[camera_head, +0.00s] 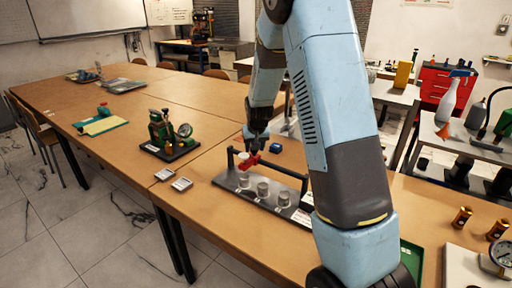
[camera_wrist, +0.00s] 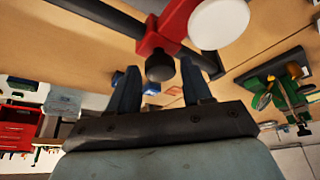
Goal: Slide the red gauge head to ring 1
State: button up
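The red gauge head (camera_head: 250,163) sits on a dark horizontal bar (camera_head: 280,170), near the bar's left post. In the wrist view the red gauge head (camera_wrist: 178,22) shows a white round face and a black knob (camera_wrist: 160,66). My gripper (camera_head: 256,147) is just above the head, pointing down. In the wrist view its fingers (camera_wrist: 160,74) are apart, with the knob between them and a gap visible on each side. Three clear ring-like cups stand on the dark base: left (camera_head: 244,180), middle (camera_head: 263,189), right (camera_head: 283,198). I cannot read which is ring 1.
A blue block (camera_head: 276,147) lies behind the bar. Two small grey plates (camera_head: 180,184) lie left of the rig, and a green device with a gauge (camera_head: 170,135) stands farther left.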

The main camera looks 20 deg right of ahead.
jog(key=shift+o, duration=0.8)
jog(key=v, duration=1.3)
jog(key=shift+r, duration=0.35)
jog(key=shift+s, duration=0.1)
jog(key=s+d+r, duration=0.1)
jog(key=s+r, duration=0.4)
jog(key=s, duration=0.3)
jog(key=s+r, duration=0.6)
jog(key=s, duration=0.2)
jog(key=s+r+n+t, duration=0.1)
jog(key=s, duration=1.7)
jog(key=shift+s+r, duration=0.3)
jog(key=shift+r, duration=0.05)
